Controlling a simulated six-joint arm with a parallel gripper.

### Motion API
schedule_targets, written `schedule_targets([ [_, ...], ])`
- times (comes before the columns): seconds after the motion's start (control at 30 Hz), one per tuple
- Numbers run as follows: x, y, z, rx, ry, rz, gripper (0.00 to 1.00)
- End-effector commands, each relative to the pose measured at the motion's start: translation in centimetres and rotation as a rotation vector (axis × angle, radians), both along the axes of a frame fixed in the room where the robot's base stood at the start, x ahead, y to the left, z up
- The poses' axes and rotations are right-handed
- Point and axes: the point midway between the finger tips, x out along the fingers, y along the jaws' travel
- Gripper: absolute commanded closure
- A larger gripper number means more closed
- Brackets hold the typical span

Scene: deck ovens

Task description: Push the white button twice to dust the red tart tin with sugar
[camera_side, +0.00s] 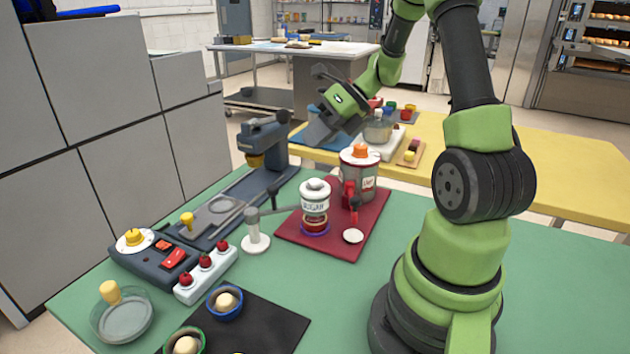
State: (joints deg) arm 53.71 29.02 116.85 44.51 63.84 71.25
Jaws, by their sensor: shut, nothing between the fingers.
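A white sugar dispenser (314,197) stands on a dark red mat (374,222). A small red tin (315,224) sits directly below it, with a purple ring around its base. A flat round white disc (353,236), which looks like the white button, lies on the mat to the right of the tin. My gripper (318,134) is shut and empty, raised well above the mat and behind the dispenser in the picture. It is apart from the disc. Whether sugar lies in the tin is too small to tell.
A steel canister with an orange knob (360,151) stands behind the dispenser. A grey press (265,138), a white stand (256,240) and a strip with red knobs (206,272) are to the left. A glass dish (122,316) and bowls are at front left. Green table is free at right.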

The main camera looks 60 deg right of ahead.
Motion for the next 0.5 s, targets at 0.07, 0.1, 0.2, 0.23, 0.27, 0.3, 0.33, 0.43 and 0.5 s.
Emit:
schedule_targets([
  [0.07, 0.0, 0.0, 0.0, 0.0, 0.0, 0.0, 1.0],
  [0.1, 0.0, 0.0, 0.0, 0.0, 0.0, 0.0, 1.0],
  [0.2, 0.0, 0.0, 0.0, 0.0, 0.0, 0.0, 1.0],
  [0.23, 0.0, 0.0, 0.0, 0.0, 0.0, 0.0, 1.0],
  [0.27, 0.0, 0.0, 0.0, 0.0, 0.0, 0.0, 1.0],
  [0.3, 0.0, 0.0, 0.0, 0.0, 0.0, 0.0, 1.0],
  [0.33, 0.0, 0.0, 0.0, 0.0, 0.0, 0.0, 1.0],
  [0.43, 0.0, 0.0, 0.5, -0.003, -0.004, 0.0, 1.0],
  [0.5, 0.1, -0.1, 1.7, -0.006, -0.008, 0.001, 1.0],
])
